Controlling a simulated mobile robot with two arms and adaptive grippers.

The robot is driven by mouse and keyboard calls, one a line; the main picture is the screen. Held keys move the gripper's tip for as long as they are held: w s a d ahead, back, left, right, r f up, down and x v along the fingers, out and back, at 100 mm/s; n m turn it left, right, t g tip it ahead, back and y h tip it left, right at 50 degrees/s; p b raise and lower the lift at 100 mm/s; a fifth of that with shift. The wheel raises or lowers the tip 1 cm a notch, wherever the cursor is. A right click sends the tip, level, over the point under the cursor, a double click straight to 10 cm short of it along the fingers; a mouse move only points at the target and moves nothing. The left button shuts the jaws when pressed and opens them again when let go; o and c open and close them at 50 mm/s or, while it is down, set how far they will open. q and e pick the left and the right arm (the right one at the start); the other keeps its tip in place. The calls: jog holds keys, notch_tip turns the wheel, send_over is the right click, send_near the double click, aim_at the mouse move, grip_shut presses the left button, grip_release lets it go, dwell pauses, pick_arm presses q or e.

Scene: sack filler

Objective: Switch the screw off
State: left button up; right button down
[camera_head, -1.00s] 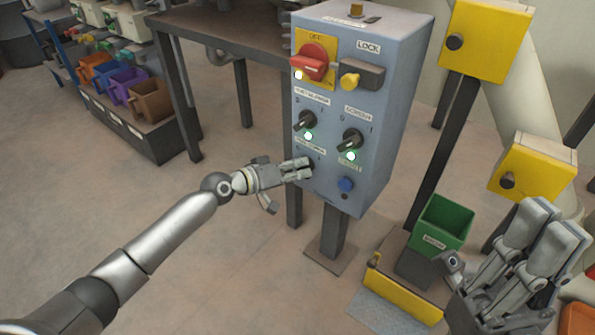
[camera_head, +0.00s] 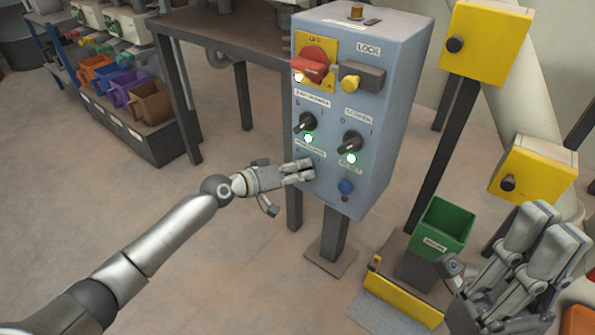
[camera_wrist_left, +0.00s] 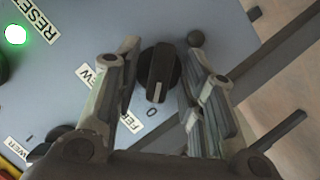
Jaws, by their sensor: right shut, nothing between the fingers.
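The screw switch is a black knob (camera_wrist_left: 160,72) beside a partly hidden label reading FEED, in the left wrist view. Its white mark points towards the 0. My left gripper (camera_head: 304,171) is at the lower left of the grey-blue control box (camera_head: 380,110) and hides this knob in the head view. In the left wrist view my open left gripper (camera_wrist_left: 163,95) has one finger on each side of the knob. Whether either finger touches it I cannot tell. My right gripper (camera_head: 540,240) is shut and empty at the lower right.
The box also carries a red main switch (camera_head: 313,64), a yellow-tipped lock (camera_head: 350,82), two more black knobs (camera_head: 304,123) (camera_head: 349,142) and a blue button (camera_head: 345,187). Green lamps glow (camera_head: 308,139) (camera_head: 351,159). A green bin (camera_head: 440,226) stands right of the box.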

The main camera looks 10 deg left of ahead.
pick_arm(q)
jog(key=v, duration=1.2)
dwell(1.9)
